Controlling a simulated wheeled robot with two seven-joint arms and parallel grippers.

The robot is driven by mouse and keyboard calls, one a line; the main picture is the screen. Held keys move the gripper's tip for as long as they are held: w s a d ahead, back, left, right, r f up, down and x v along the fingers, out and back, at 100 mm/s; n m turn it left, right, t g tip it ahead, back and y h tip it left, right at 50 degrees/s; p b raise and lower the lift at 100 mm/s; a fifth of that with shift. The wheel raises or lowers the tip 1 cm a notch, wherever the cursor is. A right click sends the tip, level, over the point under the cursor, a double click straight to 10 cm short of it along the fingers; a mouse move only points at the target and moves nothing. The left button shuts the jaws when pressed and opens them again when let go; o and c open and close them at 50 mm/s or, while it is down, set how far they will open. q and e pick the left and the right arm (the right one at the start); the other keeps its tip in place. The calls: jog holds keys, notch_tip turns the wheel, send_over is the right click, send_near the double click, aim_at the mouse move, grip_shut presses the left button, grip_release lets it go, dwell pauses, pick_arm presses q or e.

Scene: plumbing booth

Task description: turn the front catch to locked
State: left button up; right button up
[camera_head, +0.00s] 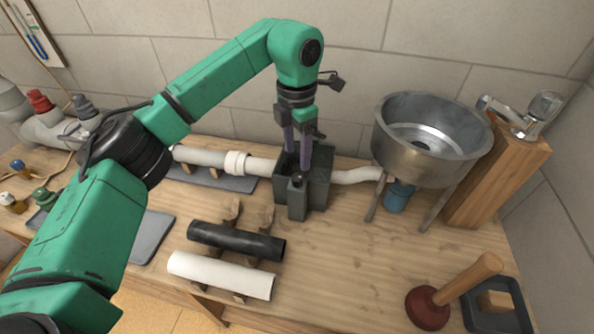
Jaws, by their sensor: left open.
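A dark grey-green box (317,182) stands on the bench, joined to white pipe on both sides. On its front is an upright block with a small dark knob on top, which looks like the front catch (298,201). I cannot tell its turned position. My left gripper (298,162) points down from above at the box, its two purple-grey fingers apart with a gap between them. The fingertips are at the box's top, just behind and above the catch. I cannot tell whether they touch anything. My right gripper is not in view.
A metal basin (430,140) on legs stands to the right, beside a wooden block with a tap (522,115). A black pipe (236,240) and a white pipe (221,275) lie on wooden rests in front. A plunger (430,307) is at the front right. Bare bench lies between.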

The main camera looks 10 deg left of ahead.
pick_arm(q)
notch_tip(320, 180, up, 7)
jog(key=shift+r, duration=0.2)
